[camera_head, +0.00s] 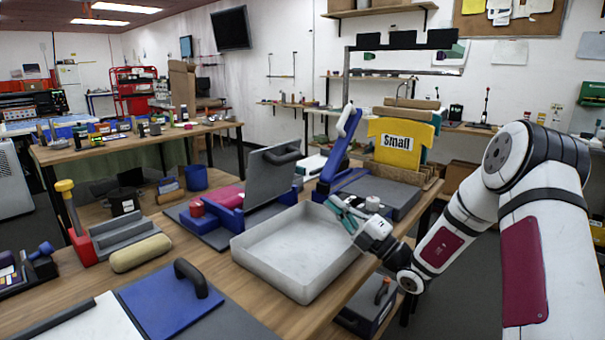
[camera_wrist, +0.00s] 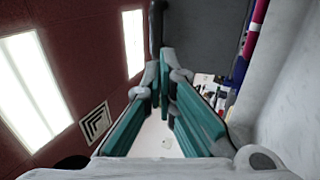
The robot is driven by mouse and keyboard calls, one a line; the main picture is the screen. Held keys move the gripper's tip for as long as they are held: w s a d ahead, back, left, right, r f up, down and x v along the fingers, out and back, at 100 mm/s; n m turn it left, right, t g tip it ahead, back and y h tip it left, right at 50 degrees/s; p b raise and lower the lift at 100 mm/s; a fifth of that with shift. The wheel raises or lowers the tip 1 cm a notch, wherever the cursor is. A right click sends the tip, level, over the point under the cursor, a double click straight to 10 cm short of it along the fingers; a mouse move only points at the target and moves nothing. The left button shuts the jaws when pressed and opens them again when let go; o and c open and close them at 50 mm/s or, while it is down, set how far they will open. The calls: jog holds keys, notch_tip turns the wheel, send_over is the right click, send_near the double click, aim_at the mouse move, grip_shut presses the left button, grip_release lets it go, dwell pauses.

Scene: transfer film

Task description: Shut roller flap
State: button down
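The roller flap (camera_head: 272,174) is a grey panel with a black handle (camera_head: 283,154) near its top edge. It stands raised and steeply tilted over a blue base holding a pink-red roller (camera_head: 230,196). In the wrist view the flap (camera_wrist: 208,30) fills the top middle, with its dark handle (camera_wrist: 156,22) at its left edge. My gripper (camera_head: 336,202) is right of the flap, above the right side of a grey tray, apart from the flap. In the wrist view its teal fingers (camera_wrist: 165,68) come together at the tips, with nothing visible held between them.
The open grey tray (camera_head: 262,262) lies between my arm and the front of the table. A blue panel with a black handle (camera_head: 168,300) lies at front left, near a tan cylinder (camera_head: 140,253).

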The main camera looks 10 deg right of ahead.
jog(key=x, duration=1.4)
jog(key=shift+d, duration=0.2)
jog(key=shift+w, duration=0.15)
